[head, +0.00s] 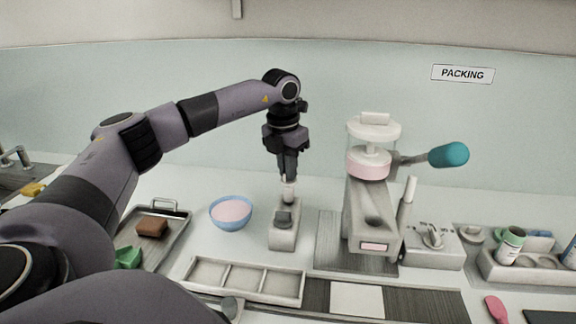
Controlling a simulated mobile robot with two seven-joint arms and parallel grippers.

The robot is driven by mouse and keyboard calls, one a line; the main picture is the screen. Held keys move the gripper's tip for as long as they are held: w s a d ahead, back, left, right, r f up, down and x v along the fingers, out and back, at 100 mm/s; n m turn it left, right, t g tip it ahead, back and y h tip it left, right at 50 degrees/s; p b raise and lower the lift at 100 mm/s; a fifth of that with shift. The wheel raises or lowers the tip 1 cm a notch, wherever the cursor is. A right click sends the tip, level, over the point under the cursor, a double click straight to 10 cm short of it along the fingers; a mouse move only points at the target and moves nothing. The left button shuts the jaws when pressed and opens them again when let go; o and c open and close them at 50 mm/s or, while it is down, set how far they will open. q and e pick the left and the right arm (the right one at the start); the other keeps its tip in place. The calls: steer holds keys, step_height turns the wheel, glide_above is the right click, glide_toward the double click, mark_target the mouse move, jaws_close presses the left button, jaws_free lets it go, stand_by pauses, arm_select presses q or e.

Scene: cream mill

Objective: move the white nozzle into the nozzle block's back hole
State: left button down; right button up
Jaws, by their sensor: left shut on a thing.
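My left gripper (288,179) points straight down and is shut on the white nozzle (289,193). The nozzle is upright between the fingertips. It is over the back part of the nozzle block (284,239), a pale grey block on the counter. The nozzle's lower end is at the block's back top edge in the picture. I cannot tell whether it is in the back hole or just above it. The back hole itself is hidden. My right gripper is not in view.
A blue bowl of pink cream (231,212) stands left of the block. The mill (372,205) with a teal handle (449,155) stands close on the right. A compartment tray (246,280) lies in front. A metal tray (166,234) with a brown block is farther left.

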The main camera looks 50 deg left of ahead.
mark_target(288, 193)
arm_select(q)
steer(key=shift+f, duration=0.2)
stand_by(0.4)
steer(key=shift+f+b, duration=0.75)
steer(key=shift+f, duration=0.35)
steer(key=shift+f, duration=0.1)
steer(key=shift+f+b, duration=0.6)
steer(key=shift+f, duration=0.55)
steer(key=shift+f, duration=0.2)
stand_by(0.3)
steer(key=c, duration=1.1)
jaws_free()
steer(key=shift+c, duration=0.2)
steer(key=shift+r, duration=0.1)
